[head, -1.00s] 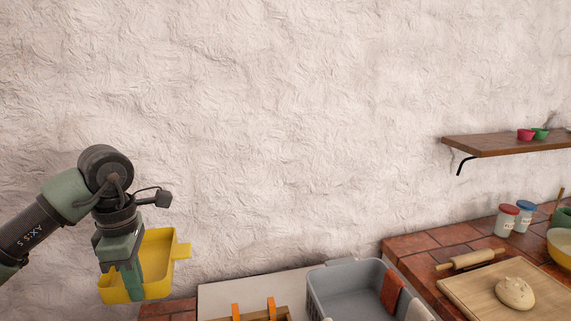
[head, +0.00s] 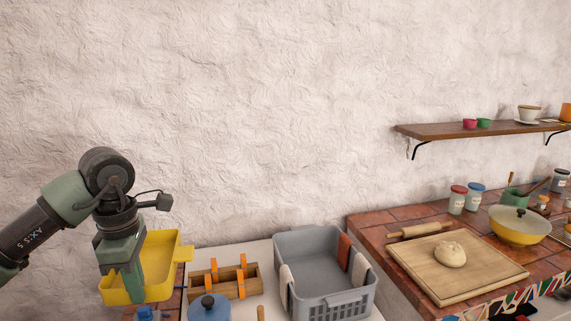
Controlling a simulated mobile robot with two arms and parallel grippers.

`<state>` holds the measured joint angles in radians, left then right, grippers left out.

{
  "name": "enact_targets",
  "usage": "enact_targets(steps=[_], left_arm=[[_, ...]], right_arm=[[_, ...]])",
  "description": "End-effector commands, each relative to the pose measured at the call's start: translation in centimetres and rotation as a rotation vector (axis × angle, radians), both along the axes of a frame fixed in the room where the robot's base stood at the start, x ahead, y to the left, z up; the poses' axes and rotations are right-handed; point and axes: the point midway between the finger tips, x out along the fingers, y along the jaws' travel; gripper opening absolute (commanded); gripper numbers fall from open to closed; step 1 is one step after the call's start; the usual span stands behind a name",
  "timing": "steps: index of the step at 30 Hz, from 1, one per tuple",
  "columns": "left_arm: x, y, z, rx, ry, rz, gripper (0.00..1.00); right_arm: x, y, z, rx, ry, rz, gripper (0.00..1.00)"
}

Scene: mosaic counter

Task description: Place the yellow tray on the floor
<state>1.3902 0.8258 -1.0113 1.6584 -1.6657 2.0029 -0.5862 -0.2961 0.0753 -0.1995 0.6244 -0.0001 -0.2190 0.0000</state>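The yellow tray (head: 160,262) is at the lower left of the head view, a shallow rectangular pan with a tab handle at its right end. My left gripper (head: 130,290) points down at the tray's near side and covers part of it. Its fingers look closed on the tray's near wall, and the tray hangs from it, raised in front of the wall. The fingertips are partly hidden. My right gripper is out of view. The floor is not in view.
A white surface (head: 253,306) holds a grey basket (head: 315,258) with cloths, a wooden holder (head: 228,284) and a blue lidded pot (head: 208,308). The tiled counter (head: 380,240) to the right bears a cutting board (head: 470,280) with dough. A shelf (head: 470,132) hangs above.

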Motion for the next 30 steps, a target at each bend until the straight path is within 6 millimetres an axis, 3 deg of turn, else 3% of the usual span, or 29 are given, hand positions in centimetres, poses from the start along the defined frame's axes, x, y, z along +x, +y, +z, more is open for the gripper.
enact_targets(steps=[5,11,17,24,30], left_arm=[[-0.7,-0.7,-2.4,0.001,0.002,-0.145,0.00],[-2.0,-1.8,-5.5,0.002,0.003,-0.368,0.00],[-4.2,-3.4,-9.9,0.004,0.005,-0.695,0.00],[-9.4,-6.3,-17.7,0.003,0.006,-1.316,0.00],[-13.0,-7.8,-21.2,0.005,0.005,-1.681,0.00]], right_arm=[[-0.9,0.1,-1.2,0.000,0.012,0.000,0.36],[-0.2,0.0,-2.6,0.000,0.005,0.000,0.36],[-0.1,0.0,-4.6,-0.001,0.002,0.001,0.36],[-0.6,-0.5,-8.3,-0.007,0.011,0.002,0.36],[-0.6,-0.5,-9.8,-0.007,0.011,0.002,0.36]])
